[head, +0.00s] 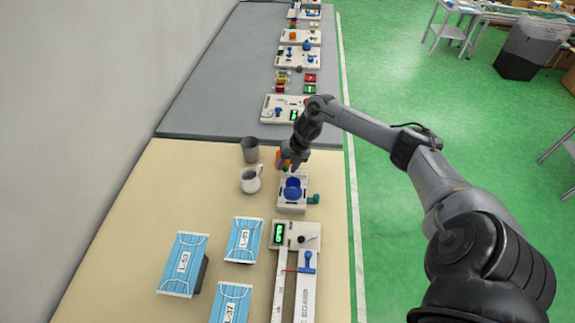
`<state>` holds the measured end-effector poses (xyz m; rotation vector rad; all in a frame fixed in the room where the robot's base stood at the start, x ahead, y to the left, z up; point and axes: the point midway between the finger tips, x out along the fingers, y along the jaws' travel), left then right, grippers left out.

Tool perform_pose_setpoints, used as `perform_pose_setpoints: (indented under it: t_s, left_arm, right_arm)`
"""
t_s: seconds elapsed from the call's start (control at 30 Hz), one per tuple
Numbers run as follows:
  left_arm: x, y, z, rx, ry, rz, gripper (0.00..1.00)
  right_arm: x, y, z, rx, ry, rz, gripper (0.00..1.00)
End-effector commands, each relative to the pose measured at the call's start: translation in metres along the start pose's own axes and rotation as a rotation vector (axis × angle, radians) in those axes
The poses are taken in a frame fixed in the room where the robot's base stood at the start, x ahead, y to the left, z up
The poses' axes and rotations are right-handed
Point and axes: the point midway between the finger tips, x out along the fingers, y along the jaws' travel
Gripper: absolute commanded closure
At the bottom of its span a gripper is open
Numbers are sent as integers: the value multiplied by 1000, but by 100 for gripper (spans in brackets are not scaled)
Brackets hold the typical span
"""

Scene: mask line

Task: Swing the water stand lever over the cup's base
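The water stand (284,205) is a small white base on the beige table, with a round blue part (292,188) on it. A teal piece (313,199) sticks out at its right side. I cannot tell for sure which part is the lever or the cup's base. My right gripper (290,163) points down just above and behind the blue part, close to an orange piece (281,158). Its fingers are small and dark, so I cannot tell whether they are open or shut, or touch the orange piece. My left gripper is not in view.
A white jug (250,180) and a grey cup (249,149) stand left of the stand. In front are a device with a green display (279,233) and several blue labelled mask packs (243,240). More white stations (298,56) line the grey table behind.

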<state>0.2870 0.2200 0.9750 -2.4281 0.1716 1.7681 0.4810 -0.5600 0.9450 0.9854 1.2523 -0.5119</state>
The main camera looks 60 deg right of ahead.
Motion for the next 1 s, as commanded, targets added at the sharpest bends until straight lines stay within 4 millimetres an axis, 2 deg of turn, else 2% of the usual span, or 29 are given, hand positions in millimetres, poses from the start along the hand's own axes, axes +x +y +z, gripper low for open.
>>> perform_pose_setpoints:
  t_s: [0.03, 0.3, 0.67, 1.0]
  left_arm:
    - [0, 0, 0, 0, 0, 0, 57]
    - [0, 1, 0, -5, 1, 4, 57]
    - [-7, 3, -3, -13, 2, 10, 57]
    - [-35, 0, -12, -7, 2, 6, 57]
  right_arm:
    - [0, 0, 0, 0, 0, 0, 61]
    - [0, 0, 0, 0, 0, 0, 100]
    - [-2, 0, 1, 43, -15, 0, 100]
    - [-6, -1, 6, 257, -90, -2, 100]
